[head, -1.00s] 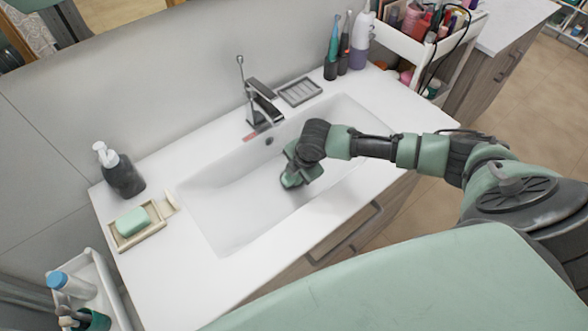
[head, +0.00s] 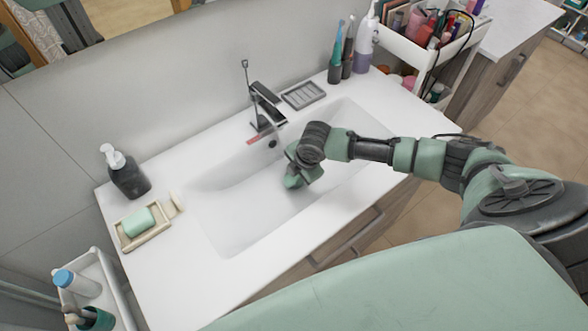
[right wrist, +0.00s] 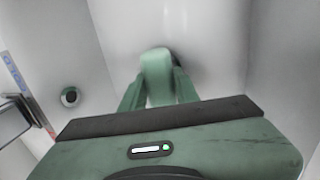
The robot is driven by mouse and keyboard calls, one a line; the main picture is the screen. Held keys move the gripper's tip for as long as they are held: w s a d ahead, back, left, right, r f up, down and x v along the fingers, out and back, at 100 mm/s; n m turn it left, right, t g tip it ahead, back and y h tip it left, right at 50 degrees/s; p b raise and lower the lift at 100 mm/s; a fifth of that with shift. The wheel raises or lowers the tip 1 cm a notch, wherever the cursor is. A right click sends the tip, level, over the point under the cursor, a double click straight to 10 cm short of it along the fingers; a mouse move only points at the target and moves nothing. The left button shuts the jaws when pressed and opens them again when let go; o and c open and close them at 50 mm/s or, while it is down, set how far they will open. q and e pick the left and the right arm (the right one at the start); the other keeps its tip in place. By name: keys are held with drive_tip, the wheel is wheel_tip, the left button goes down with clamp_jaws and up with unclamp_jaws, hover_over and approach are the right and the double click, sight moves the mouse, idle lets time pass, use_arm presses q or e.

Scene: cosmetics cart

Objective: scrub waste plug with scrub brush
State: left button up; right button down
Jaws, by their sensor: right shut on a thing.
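My right gripper (head: 298,178) is down inside the white sink basin (head: 228,222), low over its floor. In the right wrist view the gripper (right wrist: 158,98) is shut on a rounded green thing, which I take to be the scrub brush (right wrist: 157,68). Its bristles are hidden. A small dark patch shows just behind the brush tip on the basin floor; it may be the waste plug, mostly covered, and I cannot tell whether the brush touches it. In the head view, gripper and arm hide both brush and plug. My left gripper is not in view.
The faucet (head: 266,106) stands behind the basin, beside a grey soap tray (head: 304,95). A soap dispenser (head: 126,176) and a green soap in a dish (head: 140,222) are on the left counter. Bottles and a filled cart (head: 425,50) stand at the upper right. The basin's left part is clear.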

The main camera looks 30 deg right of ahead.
drive_tip(key=shift+s+p, duration=0.4)
drive_tip(key=shift+s, duration=0.15)
drive_tip(key=shift+w+f+b, duration=0.15)
drive_tip(key=shift+w+b, duration=0.15)
drive_tip(key=shift+w, duration=0.15)
drive_tip(key=shift+w+a, duration=0.15)
drive_tip(key=shift+w, duration=0.8)
drive_tip(key=shift+s+r+p, duration=0.2)
drive_tip(key=shift+s+p, duration=0.25)
drive_tip(key=shift+p, duration=0.05)
drive_tip(key=shift+s+d+p, duration=0.25)
drive_tip(key=shift+s+p, duration=0.55)
drive_tip(key=shift+s, duration=0.15)
drive_tip(key=shift+w+a+f+b, duration=0.1)
drive_tip(key=shift+w+f+b, duration=0.1)
drive_tip(key=shift+w+b, duration=0.25)
drive_tip(key=shift+w+a, duration=0.15)
drive_tip(key=shift+w, duration=0.85)
wheel_tip(320, 180, up, 7)
drive_tip(key=p, duration=0.6)
drive_tip(key=shift+w+r+p, duration=0.1)
drive_tip(key=shift+r+p, duration=0.05)
drive_tip(key=shift+p, duration=0.2)
